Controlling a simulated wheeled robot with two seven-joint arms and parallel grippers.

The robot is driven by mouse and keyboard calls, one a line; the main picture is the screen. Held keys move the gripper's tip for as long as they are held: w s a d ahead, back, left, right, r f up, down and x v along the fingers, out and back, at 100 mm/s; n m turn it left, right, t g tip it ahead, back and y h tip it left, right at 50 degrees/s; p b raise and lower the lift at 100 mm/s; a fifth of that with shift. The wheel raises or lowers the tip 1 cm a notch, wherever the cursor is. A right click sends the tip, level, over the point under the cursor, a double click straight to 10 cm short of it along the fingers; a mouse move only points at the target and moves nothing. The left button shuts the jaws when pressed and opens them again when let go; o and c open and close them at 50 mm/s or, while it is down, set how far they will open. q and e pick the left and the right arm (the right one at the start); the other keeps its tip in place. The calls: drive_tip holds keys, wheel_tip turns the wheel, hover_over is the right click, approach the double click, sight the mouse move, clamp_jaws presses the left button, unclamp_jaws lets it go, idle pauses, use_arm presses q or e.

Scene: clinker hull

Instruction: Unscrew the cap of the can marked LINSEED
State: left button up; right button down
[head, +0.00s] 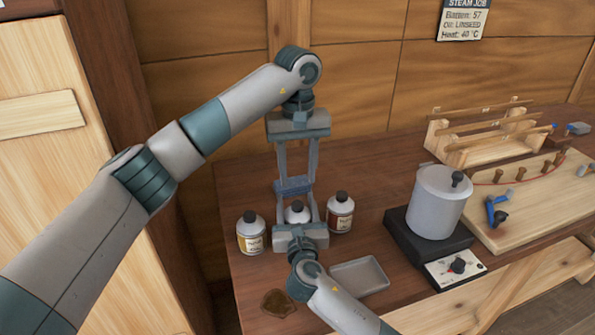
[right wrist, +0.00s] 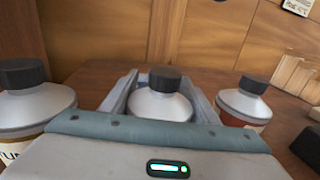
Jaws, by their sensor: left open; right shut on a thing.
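Three white cans with black caps stand in a row on the bench: a left can (head: 250,238), a middle can (head: 297,214) and a right can (head: 340,214). The right wrist view also shows the middle can (right wrist: 160,104) between the fingers of my right gripper (right wrist: 160,100), which is shut on it. Its cap (right wrist: 165,78) is on and its label is hidden. The left can's label, partly seen in the wrist view, seems to start "TUN". I cannot read LINSEED on any can. My left gripper (head: 297,178) is open, pointing down above the middle can.
An empty metal tray (head: 360,278) and a dark stain (head: 279,303) lie nearer the front. A lidded pot (head: 437,203) stands on a hotplate (head: 398,226) to the right. Beyond are a pegged board (head: 525,215) and a wooden rack (head: 480,137). A wall notice (head: 464,20) names LINSEED oil.

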sight(298, 203)
use_arm(q)
drive_tip(key=m, duration=0.4)
drive_tip(key=shift+m, duration=0.3)
drive_tip(key=m, duration=0.3)
drive_tip(key=shift+f, duration=0.1)
drive_tip(key=shift+f, duration=3.9)
clamp_jaws()
